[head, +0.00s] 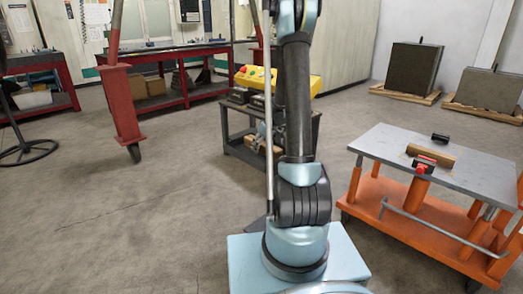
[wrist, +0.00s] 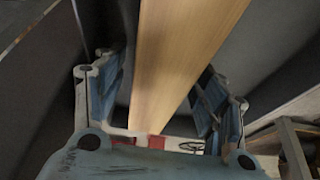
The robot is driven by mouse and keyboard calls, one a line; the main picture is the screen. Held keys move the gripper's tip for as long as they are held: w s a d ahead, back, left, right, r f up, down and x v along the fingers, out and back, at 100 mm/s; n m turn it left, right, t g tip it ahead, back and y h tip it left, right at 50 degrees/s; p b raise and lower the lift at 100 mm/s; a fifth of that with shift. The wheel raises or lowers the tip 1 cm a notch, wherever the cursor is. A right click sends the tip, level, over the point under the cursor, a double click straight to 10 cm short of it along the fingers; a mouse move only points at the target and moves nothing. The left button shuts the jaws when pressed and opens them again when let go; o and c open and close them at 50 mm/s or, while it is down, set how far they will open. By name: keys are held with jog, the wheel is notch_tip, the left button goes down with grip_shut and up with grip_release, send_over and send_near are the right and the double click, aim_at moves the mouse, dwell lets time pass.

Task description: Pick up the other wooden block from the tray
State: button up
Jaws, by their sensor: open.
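In the wrist view a long pale wooden block (wrist: 180,60) runs from the top edge down between the two fingers of my gripper (wrist: 160,100). The fingers are open, one on each side of the block, with gaps visible beside it. I cannot tell how deep between the fingers the block sits. In the head view my arm hides much of the small dark cart (head: 235,140), and the gripper's fingers cannot be made out there. Another wooden block (head: 432,154) lies on the grey top of the orange lift table at the right. The tray cannot be clearly made out.
Red workbenches (head: 175,100) line the back.

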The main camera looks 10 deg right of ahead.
jog(key=c, duration=1.4)
jog(key=shift+o, duration=0.2)
jog(key=shift+r, duration=0.1)
